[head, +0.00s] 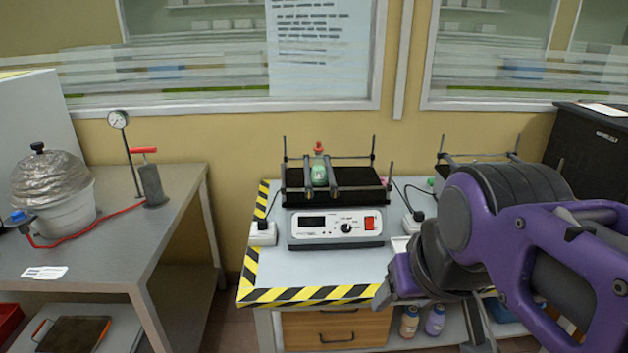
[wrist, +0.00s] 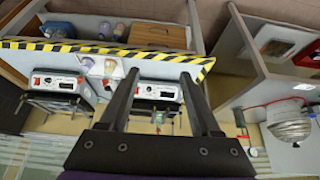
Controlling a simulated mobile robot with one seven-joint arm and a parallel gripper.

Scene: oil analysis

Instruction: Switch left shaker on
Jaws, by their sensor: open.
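The left shaker (head: 335,240) stands on the table with yellow-black edge tape. Its white front panel has a dark display (head: 312,221), a black knob (head: 347,228) and a red switch (head: 369,223) at the right. A flask with green contents and a red stopper (head: 319,172) sits between bars on its platform. In the wrist view, which is upside down, the left shaker (wrist: 157,92) shows between the fingers of my gripper (wrist: 158,77). My gripper is open and empty, apart from the shaker. In the head view the arm is at the right; the fingertips are not clear.
A second shaker (head: 470,160) stands to the right, mostly behind my arm; it also shows in the wrist view (wrist: 57,82). White power sockets (head: 263,233) flank the left shaker. A separate table (head: 110,240) at left holds a foil-covered vessel (head: 52,190) and a pump (head: 152,182).

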